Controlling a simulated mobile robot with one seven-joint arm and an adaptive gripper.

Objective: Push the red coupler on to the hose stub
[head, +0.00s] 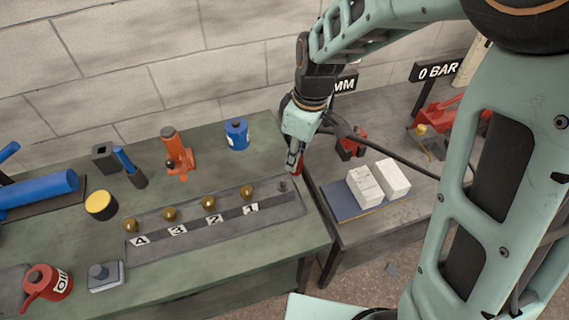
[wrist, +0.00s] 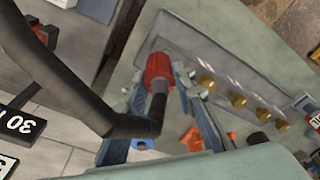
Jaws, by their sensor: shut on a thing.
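The red coupler (head: 294,161) is in my gripper (head: 296,150), with the thick black hose (head: 345,130) trailing from it to the right. In the wrist view, the coupler (wrist: 158,72) sits between the two blue-grey fingers of my gripper (wrist: 160,78), and the hose (wrist: 75,85) bends away to the left. The hose stub (head: 282,185) is a short dark peg at the right end of the grey plate. The coupler appears just above and slightly right of the stub, apart from it in the head view. In the wrist view I cannot make out the stub.
The grey plate (head: 225,236) carries several brass knobs beside numbers. An orange-red tool (head: 175,155) and a blue can (head: 237,133) stand behind it. White boxes (head: 366,188) lie on the grey bench at right. The green table's front right is clear.

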